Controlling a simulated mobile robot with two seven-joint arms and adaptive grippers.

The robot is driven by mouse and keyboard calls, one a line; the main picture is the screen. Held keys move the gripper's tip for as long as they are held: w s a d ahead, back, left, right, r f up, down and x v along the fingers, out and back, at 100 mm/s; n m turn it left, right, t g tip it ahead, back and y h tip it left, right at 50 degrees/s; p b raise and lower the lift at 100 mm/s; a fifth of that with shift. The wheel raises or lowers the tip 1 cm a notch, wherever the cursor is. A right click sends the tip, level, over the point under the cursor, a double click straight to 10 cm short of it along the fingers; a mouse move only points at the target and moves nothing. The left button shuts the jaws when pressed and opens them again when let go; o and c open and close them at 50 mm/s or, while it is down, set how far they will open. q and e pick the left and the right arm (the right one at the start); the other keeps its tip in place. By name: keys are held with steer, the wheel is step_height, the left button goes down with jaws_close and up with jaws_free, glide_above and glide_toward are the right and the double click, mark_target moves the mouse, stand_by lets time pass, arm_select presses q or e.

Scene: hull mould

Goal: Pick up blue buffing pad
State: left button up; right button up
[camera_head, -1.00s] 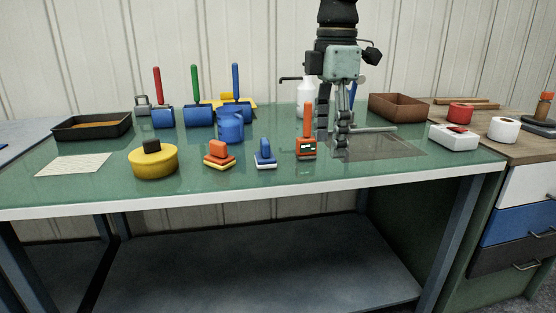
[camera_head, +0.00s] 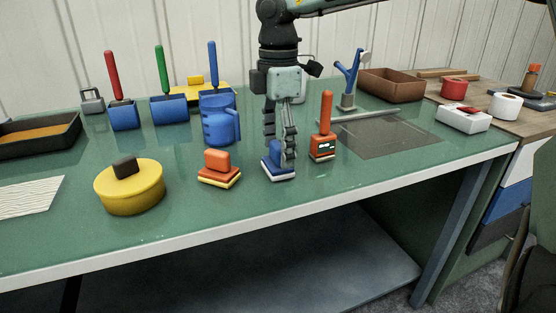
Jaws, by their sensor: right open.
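The blue buffing pad (camera_head: 278,174) sits on the green bench top near its front edge. It has a blue block on a pale base. My right gripper (camera_head: 279,152) points straight down over it, fingers apart. The fingertips reach down to the pad's upper part and hide some of it. I cannot tell whether they touch it. The pad rests on the bench. My left gripper is not in view.
An orange pad (camera_head: 219,168) stands to the left and an orange-handled tool (camera_head: 323,145) close to the right. Behind are a blue jug (camera_head: 221,127) and a blue stand (camera_head: 348,98). A yellow round tub (camera_head: 130,190) is at front left.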

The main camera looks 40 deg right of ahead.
mark_target(277, 144)
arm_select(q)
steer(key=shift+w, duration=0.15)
arm_select(e)
steer(key=c, duration=0.5)
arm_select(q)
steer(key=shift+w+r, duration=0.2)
arm_select(e)
steer(key=shift+w, duration=0.1)
steer(key=c, duration=0.8)
steer(key=shift+o, duration=0.2)
step_height(277, 144, up, 9)
steer(key=shift+r, duration=0.1)
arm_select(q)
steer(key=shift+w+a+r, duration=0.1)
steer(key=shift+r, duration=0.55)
arm_select(e)
steer(key=shift+r, duration=0.4)
